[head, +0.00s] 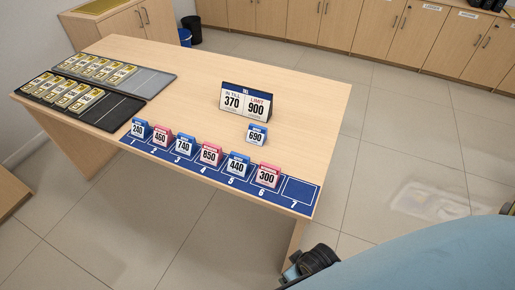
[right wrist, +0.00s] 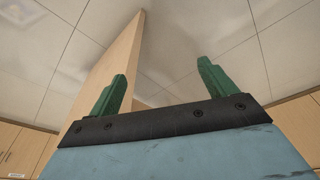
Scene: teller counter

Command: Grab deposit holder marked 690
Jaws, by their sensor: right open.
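The deposit holder marked 690 (head: 256,135) is blue and white and stands upright on the wooden table, apart from the row of other holders, just below the black two-part sign (head: 245,101) reading "IN TILL 370" and "LIMIT 900". My right gripper shows in the right wrist view (right wrist: 160,88), its two green fingers wide apart with nothing between them. In the head view, part of my right arm is at the bottom right, off the table's near right corner and well away from the holder. My left gripper is in neither view.
A blue numbered strip (head: 299,191) along the table's near edge bears several blue or red holders, such as 240 (head: 139,129) and 300 (head: 267,176); space 7 is empty. The table's right side (head: 310,110) is clear.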

